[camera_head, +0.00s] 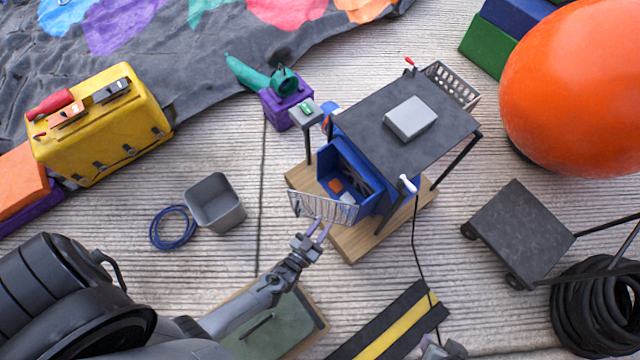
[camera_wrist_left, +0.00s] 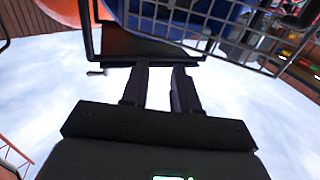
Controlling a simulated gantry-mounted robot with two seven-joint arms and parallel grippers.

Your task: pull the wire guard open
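The wire guard (camera_head: 323,207) is a pale wire grid at the front of a blue box (camera_head: 368,205) under a dark-topped stand. Its upper edge leans outward from the box, and an orange piece and a grey piece show inside. In the left wrist view the guard's grid (camera_wrist_left: 180,22) and dark lower frame fill the top. My left gripper (camera_head: 322,229) reaches the guard from below. Its two fingers (camera_wrist_left: 160,68) are apart, with their tips at the frame's lower bar; whether they touch it is unclear.
A grey bin (camera_head: 215,203) and a blue cable coil (camera_head: 173,228) lie left of the stand. A black-and-yellow mat (camera_head: 393,325) lies in front, with a thin cord. A flat trolley (camera_head: 520,232) is at right.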

